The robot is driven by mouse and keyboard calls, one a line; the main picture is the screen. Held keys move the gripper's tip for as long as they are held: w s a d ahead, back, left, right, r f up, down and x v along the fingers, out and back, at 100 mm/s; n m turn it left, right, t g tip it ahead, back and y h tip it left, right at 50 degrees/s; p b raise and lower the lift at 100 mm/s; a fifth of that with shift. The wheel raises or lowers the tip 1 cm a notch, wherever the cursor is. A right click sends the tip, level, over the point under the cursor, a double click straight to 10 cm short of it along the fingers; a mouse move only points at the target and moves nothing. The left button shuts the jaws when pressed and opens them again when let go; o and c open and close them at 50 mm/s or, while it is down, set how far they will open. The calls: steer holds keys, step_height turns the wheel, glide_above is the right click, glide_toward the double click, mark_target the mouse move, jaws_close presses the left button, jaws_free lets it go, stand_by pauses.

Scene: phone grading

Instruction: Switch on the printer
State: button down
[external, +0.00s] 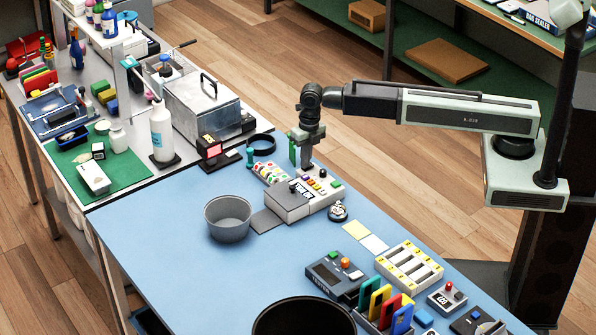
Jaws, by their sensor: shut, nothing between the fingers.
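A light grey boxy machine (287,201), which looks like the printer, sits on the blue table with a darker flat plate (267,222) at its front left. A panel with small coloured buttons (320,181) is on its right rear side. My gripper (308,168) points down just behind and above the button panel, and its fingers are shut and empty. I cannot tell whether a fingertip touches a button. No lit sign on the machine can be made out.
A grey bowl (228,222) stands left of the machine and a small bell (338,211) to its right. A card strip with coloured dots (270,173) and a black ring (262,144) lie behind. Several devices, including a yellow-marked rack (409,264), fill the right front.

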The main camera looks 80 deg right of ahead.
steer(key=shift+s+d, duration=0.55)
steer(key=shift+s, duration=0.05)
steer(key=shift+r, duration=0.15)
steer(key=shift+r+p, duration=0.3)
steer(key=shift+p, duration=0.3)
step_height(320, 180, up, 13)
steer(key=s+d+p, duration=0.1)
steer(key=p, duration=1.2)
steer(key=shift+s+d, duration=0.15)
steer(key=shift+d, duration=0.05)
